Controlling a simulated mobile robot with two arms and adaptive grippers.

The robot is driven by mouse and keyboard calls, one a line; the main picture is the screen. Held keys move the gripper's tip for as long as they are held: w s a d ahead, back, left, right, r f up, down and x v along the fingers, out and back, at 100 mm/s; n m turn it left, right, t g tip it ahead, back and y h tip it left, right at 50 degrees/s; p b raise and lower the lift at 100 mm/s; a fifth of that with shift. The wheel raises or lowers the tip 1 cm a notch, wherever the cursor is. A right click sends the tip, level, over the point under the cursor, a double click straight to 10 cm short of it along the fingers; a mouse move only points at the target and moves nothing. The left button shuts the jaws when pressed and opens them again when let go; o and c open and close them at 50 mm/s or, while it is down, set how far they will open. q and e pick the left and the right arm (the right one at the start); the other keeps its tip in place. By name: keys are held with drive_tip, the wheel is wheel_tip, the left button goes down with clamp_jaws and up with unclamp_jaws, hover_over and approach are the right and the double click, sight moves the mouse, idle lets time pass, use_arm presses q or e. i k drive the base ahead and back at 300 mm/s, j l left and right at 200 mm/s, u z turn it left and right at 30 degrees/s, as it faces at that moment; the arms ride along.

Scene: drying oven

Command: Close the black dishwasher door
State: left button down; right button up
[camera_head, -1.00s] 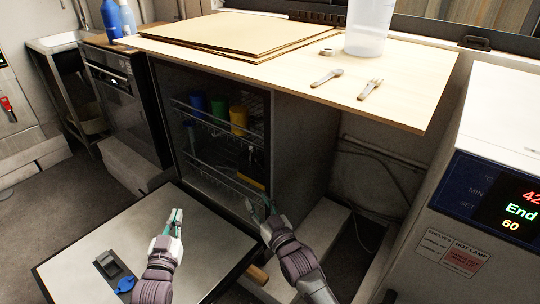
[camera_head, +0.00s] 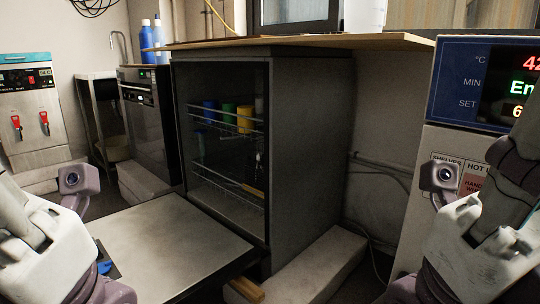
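The black dishwasher (camera_head: 307,150) stands under the wooden worktop with its front open. Its door (camera_head: 170,245) is folded down, lying about flat, with the grey metal inner face up. The door's lower left part is hidden by my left arm. Inside the dishwasher are wire racks (camera_head: 225,180) with blue, green and yellow cups (camera_head: 228,113). My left arm is at the left edge and my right arm at the right edge, on either side of the door. I see arm links close to the camera, but neither gripper's fingers show.
A pale block (camera_head: 312,268) lies on the floor right of the dishwasher. A machine with a lit display (camera_head: 490,85) stands at the right, behind my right arm. Another dark appliance (camera_head: 150,130) stands at the left. The wooden worktop (camera_head: 300,40) overhangs the dishwasher.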

sight(164, 248)
drive_tip(key=i+j+z, duration=0.15)
drive_tip(key=j, duration=1.55)
drive_tip(key=k, duration=0.05)
